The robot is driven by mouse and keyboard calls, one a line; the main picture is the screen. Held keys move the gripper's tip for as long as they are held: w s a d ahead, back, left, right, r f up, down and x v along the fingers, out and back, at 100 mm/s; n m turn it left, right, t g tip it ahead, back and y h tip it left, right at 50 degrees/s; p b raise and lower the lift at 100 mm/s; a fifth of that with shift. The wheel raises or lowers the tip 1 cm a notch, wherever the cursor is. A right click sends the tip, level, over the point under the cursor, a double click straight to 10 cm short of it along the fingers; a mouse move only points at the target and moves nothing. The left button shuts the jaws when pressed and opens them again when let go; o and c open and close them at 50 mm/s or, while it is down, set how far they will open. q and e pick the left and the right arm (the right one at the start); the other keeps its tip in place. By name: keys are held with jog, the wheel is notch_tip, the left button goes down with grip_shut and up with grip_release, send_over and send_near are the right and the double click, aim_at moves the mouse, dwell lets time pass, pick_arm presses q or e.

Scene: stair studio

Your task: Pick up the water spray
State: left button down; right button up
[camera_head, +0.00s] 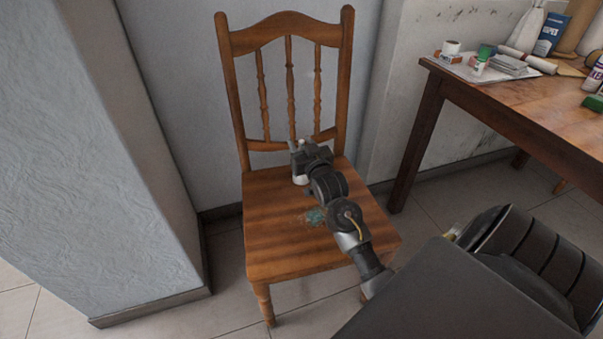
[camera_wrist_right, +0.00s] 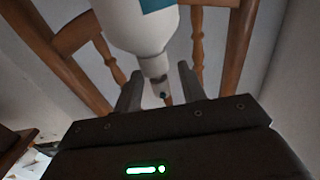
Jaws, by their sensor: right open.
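The water spray is a white bottle (camera_wrist_right: 138,25) with a teal label patch, seen at the top of the right wrist view. Its narrow neck lies between the two fingers of my right gripper (camera_wrist_right: 160,88), with a visible gap to the finger on the right. In the head view, a small white part of the spray (camera_head: 300,180) shows beside my right gripper (camera_head: 298,160), above the chair seat; the rest is mostly hidden by the gripper. My right gripper is open. My left gripper is out of view.
The wooden chair (camera_head: 262,235) has a spindled back behind the gripper and a teal worn patch on its seat. A grey wall block (camera_head: 120,150) stands left. A cluttered wooden table (camera_head: 490,100) stands right. Tiled floor shows between chair and table.

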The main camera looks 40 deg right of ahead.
jog(key=shift+c, duration=0.3)
grip_shut()
